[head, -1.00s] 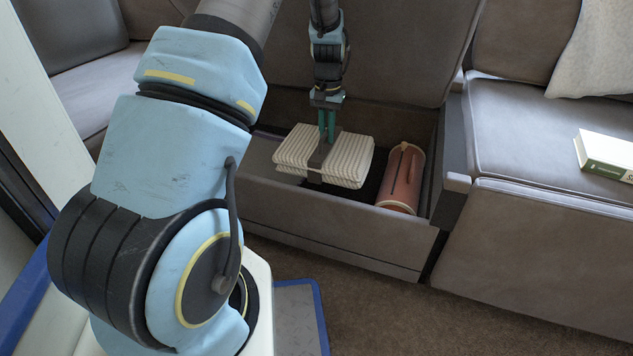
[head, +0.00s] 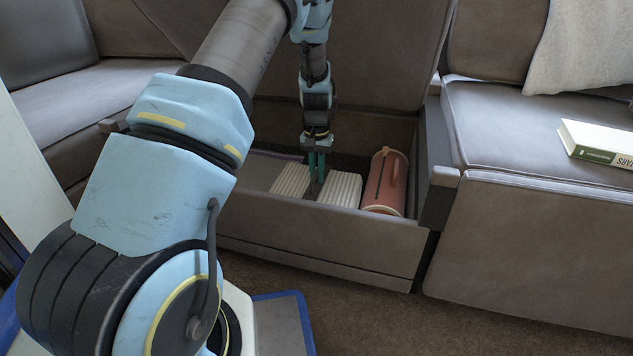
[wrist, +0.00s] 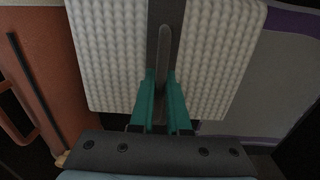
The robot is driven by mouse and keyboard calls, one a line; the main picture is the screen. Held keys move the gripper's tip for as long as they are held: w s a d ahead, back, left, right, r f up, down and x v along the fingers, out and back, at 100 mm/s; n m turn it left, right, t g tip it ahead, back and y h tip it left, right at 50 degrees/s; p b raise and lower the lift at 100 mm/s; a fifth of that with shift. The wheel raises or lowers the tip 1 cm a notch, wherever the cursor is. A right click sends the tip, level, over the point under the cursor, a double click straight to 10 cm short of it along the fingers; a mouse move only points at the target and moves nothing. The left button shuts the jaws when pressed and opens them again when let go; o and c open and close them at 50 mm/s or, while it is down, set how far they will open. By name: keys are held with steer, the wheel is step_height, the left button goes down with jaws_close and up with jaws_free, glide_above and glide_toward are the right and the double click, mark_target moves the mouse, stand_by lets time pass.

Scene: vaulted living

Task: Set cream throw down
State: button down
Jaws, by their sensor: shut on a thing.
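The cream throw (head: 339,188) is a folded, ribbed bundle with a dark strap around its middle. It is down inside the open storage compartment of the sofa (head: 290,222), its lower part hidden by the front wall. My gripper (head: 316,178) reaches down from above, its teal fingers shut on the strap at the throw's middle. In the wrist view the throw (wrist: 105,60) fills the upper middle, and my gripper (wrist: 160,95) holds the dark strap (wrist: 165,45). Whether the throw touches the compartment floor cannot be seen.
A grey item with a purple edge (wrist: 285,85) lies on the throw's other side. A book (head: 597,145) lies on the right seat, near a pale cushion (head: 585,50).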

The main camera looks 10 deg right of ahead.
steer(key=shift+f, duration=0.85)
steer(key=c, duration=0.9)
jaws_free()
